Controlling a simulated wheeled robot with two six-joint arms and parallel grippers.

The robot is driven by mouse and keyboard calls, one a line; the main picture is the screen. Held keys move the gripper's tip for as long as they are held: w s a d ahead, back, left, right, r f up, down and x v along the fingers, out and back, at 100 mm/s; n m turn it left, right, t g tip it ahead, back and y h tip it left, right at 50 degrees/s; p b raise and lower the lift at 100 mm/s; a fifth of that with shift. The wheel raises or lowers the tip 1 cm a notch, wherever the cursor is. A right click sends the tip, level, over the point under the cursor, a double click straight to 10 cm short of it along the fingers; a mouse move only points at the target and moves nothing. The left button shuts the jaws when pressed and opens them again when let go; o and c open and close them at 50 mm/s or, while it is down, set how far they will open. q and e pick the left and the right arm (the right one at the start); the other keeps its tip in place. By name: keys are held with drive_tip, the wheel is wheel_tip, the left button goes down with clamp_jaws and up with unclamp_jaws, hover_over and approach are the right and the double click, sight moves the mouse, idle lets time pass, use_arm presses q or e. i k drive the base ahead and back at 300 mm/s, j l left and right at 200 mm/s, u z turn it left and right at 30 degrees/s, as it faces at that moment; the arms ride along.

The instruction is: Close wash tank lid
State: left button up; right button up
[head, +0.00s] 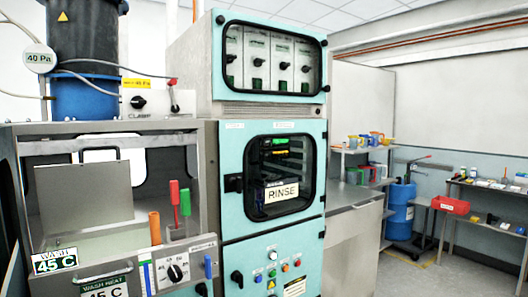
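The wash tank (110,243) stands at the lower left, with a "WASH 45 C" sign (55,262) on its front. A flat grey panel (85,193), which looks like its lid, stands raised and slightly tilted at the back of the tank opening. A pale surface shows below the panel; I cannot tell whether it is liquid. Neither of my grippers shows in the head view, so nothing is seen touching the panel.
Orange (155,228), red (174,192) and green (185,203) handles stand upright at the tank's right. The teal rinse cabinet (232,215) rises beside it. A metal hood frame (110,129) and blue cylinder (85,96) are above. Floor (450,277) shows at far right.

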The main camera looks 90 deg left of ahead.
sight(81, 196)
drive_tip(key=u, duration=3.65)
